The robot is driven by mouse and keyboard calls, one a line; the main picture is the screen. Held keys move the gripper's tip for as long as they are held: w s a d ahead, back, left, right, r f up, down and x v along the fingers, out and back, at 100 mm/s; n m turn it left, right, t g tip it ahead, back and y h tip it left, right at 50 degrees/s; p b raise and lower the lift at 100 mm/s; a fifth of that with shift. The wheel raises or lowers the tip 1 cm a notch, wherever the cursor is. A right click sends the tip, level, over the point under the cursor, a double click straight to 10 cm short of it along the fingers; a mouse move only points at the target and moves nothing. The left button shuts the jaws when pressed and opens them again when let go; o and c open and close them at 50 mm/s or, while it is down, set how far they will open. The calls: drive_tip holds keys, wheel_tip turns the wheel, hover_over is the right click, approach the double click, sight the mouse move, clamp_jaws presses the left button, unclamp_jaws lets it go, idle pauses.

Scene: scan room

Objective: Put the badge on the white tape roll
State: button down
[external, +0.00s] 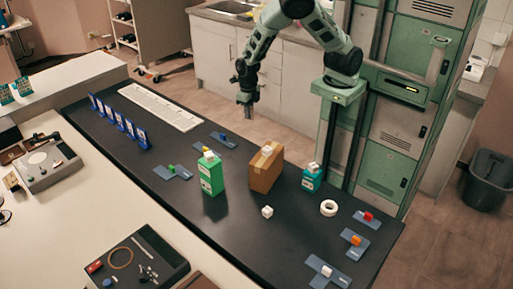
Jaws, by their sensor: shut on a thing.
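The white tape roll (328,208) lies flat on the dark table, near its right end, with its hole facing up. My gripper (246,108) points down above the far side of the table, well to the left of the roll and higher than it. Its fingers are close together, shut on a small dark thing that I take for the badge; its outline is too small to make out. Several blue-and-white upright cards (119,121) stand in a row at the table's left end.
A white cube (267,211) lies in front.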

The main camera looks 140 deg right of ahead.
drive_tip(key=shift+r, duration=1.15)
wheel_tip(320, 180, up, 4)
drive_tip(key=w+a+n+b, duration=0.3)
drive_tip(key=w+a+n, duration=0.1)
drive_tip(key=w+a, duration=0.5)
drive_tip(key=n+b, duration=0.6)
drive_tip(key=n, duration=0.6)
hover_over(329, 206)
wheel_tip(329, 206, down, 15)
drive_tip(key=shift+s+f+b, duration=0.1)
drive_tip(key=shift+b, duration=0.65)
drive_tip(key=shift+f+b, duration=0.5)
drive_tip(key=shift+f, duration=1.8)
drive_tip(key=shift+f, duration=0.15)
